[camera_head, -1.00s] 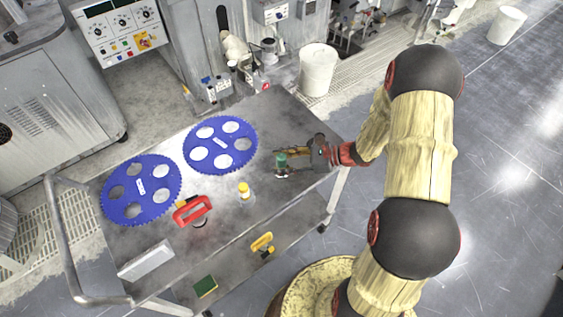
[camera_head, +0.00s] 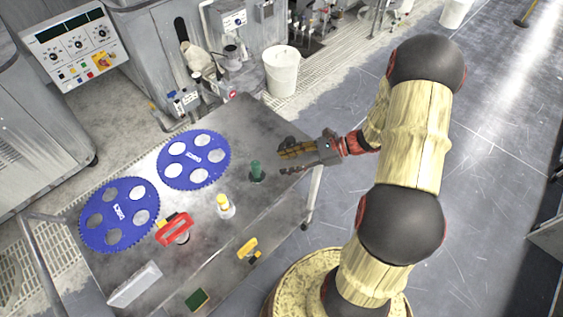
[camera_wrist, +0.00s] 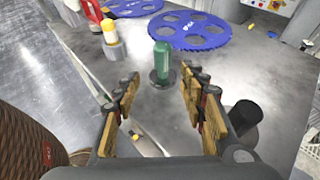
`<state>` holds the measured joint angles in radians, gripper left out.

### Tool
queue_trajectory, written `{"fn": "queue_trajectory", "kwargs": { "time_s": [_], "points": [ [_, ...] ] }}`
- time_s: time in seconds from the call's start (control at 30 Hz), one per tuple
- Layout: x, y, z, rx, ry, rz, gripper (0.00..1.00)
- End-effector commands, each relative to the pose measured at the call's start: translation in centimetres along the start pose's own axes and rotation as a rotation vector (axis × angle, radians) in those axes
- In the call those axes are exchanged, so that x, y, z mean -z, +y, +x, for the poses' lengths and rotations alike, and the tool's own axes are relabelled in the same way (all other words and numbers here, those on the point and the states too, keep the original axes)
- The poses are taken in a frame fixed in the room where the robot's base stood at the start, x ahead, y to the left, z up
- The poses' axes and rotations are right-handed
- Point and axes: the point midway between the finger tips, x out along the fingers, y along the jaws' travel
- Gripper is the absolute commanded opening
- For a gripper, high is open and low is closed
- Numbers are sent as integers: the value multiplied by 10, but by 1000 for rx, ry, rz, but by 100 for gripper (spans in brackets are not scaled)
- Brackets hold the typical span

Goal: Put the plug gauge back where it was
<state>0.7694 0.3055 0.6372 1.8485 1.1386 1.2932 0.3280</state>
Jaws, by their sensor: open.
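The plug gauge appears to be the green cylinder (camera_head: 257,168) standing upright on a dark round base on the metal cart top. It also shows in the wrist view (camera_wrist: 162,62), beyond the fingertips and roughly between their lines. My gripper (camera_head: 283,157) is open and empty, to the right of the green cylinder and apart from it. In the wrist view my two fingers (camera_wrist: 160,88) are spread, with bare cart top between them. I cannot tell whether the round base is a separate holder.
Two blue slotted discs (camera_head: 193,160) (camera_head: 119,215) lie on the cart top (camera_head: 200,255). A yellow-topped piece (camera_head: 223,204), a red-handled tool (camera_head: 174,229) and a pale block (camera_head: 134,284) are nearer the front left. A white bucket (camera_head: 282,72) stands behind the cart.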

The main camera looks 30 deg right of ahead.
Motion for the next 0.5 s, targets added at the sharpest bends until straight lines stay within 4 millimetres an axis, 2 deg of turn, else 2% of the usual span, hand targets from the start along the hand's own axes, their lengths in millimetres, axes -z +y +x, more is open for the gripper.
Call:
{"fn": "queue_trajectory", "kwargs": {
  "time_s": [0.17,0.3,0.5],
  "points": [
    [-48,24,5,-133,118,-223,42],
    [-95,62,5,-292,263,-509,42],
    [-146,112,-10,-487,469,-940,42]
  ]
}}
